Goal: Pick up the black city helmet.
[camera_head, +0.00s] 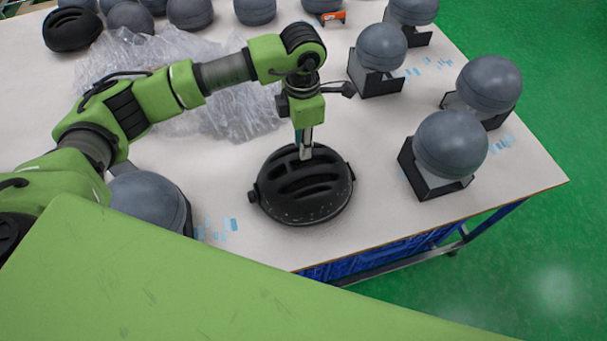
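A black helmet (304,190) with long vent slots sits on the white table near its front edge, dome up. My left gripper (305,153) points straight down at the helmet's top, with its fingertips at the vented shell. The fingers look close together, but I cannot tell whether they are shut on the shell or just touching it. A second black helmet (72,29) sits at the far left of the table. My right gripper is not in view.
Several grey ball-shaped headforms, such as one in a black stand (450,146), stand right and behind. Another headform (149,199) is left of the helmet. Crumpled clear plastic (222,105) lies behind. The white table (385,225) is clear just right of the helmet.

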